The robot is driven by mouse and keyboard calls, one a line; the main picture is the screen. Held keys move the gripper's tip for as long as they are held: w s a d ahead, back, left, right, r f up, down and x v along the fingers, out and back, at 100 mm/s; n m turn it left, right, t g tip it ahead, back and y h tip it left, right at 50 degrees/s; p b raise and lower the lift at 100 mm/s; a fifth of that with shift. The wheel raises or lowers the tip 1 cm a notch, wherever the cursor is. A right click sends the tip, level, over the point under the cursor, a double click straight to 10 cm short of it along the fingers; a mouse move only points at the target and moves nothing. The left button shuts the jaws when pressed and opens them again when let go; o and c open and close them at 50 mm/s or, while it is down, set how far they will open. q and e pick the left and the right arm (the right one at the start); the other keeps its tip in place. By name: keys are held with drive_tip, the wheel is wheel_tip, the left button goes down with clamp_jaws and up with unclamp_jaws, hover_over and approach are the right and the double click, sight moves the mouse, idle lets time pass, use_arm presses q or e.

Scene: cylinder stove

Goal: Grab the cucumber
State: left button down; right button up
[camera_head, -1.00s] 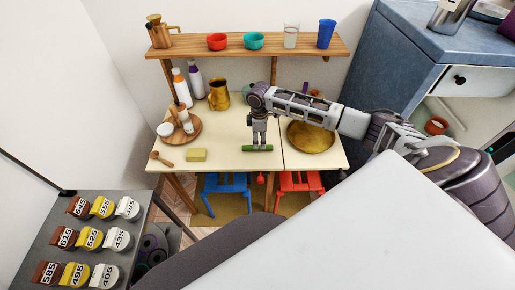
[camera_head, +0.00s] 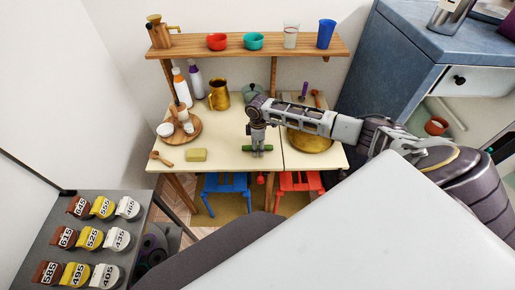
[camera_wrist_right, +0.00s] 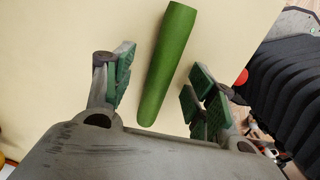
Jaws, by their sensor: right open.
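The cucumber (camera_head: 246,148) is a green cylinder lying on the cream table near its front edge. My right gripper (camera_head: 258,152) points down over it, and its fingers cover part of the cucumber in the head view. In the right wrist view the cucumber (camera_wrist_right: 167,65) lies lengthwise between the two spread fingers of my right gripper (camera_wrist_right: 158,92). Gaps show on both sides of it, and the fingers do not appear to touch it. My left gripper is not in view.
A yellow sponge (camera_head: 196,155) and a wooden spoon (camera_head: 160,158) lie to the left on the table (camera_head: 222,145). A brown round pan (camera_head: 308,142) sits to the right, partly behind my arm. A wooden shelf (camera_head: 190,45) runs above the back.

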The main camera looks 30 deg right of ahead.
sight(258, 145)
drive_tip(key=c, duration=1.2)
drive_tip(key=shift+r, duration=0.1)
drive_tip(key=shift+r, duration=4.95)
